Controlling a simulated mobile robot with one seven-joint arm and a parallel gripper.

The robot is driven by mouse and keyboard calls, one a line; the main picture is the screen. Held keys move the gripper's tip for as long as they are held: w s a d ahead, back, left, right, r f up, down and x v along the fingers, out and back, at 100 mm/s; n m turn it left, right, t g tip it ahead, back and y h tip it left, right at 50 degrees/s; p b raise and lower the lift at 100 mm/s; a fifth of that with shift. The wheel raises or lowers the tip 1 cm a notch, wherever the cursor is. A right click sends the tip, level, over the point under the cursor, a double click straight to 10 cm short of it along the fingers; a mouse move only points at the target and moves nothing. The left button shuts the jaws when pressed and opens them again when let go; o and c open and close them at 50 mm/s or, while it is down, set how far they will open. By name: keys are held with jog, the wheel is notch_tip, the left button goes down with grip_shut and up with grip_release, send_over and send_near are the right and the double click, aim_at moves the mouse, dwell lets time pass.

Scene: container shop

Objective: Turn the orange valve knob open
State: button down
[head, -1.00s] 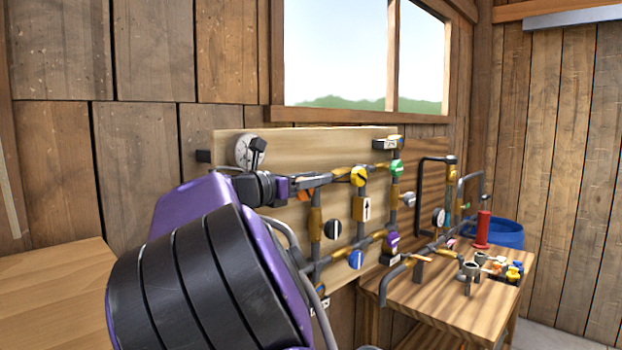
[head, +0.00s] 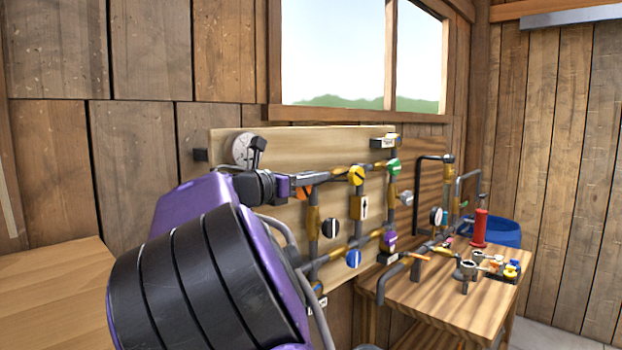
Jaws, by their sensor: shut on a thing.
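The orange valve knob (head: 304,192) is on the upper left of the pipework on the wooden panel. Only a small orange part of it shows, next to and below the fingers. My gripper (head: 300,184) reaches in from the left and is shut on the knob. Its fingers and purple-and-black wrist hide most of the knob, so its exact angle cannot be read.
A yellow knob (head: 356,175), a green knob (head: 394,167), a black knob (head: 331,229) and a blue knob (head: 353,258) are close by on the pipes. A round gauge (head: 243,150) is above my wrist. A wooden bench (head: 440,305) stands at right.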

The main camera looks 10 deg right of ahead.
jog(key=shift+f+b, duration=0.15)
jog(key=shift+b, duration=0.4)
jog(key=t+h+b, duration=0.1)
jog(key=b, duration=0.1)
jog(key=h+b, duration=0.1)
jog(key=b, duration=0.1)
jog(key=shift+s+a+t, duration=0.2)
jog(key=shift+a+t, duration=0.05)
jog(key=shift+t, duration=0.15)
jog(key=h+b, duration=0.1)
jog(key=r+t+h+b, duration=0.1)
jog(key=b, duration=0.1)
jog(key=shift+s+a, duration=0.15)
jog(key=shift+a, duration=0.05)
jog(key=shift+a+r+t+h+b, duration=0.1)
jog(key=shift+r+t+h+b, duration=0.1)
jog(key=shift+t+h+b, duration=0.25)
jog(key=shift+r, duration=0.1)
jog(key=c, duration=0.8)
grip_release()
jog(key=shift+o, duration=0.2)
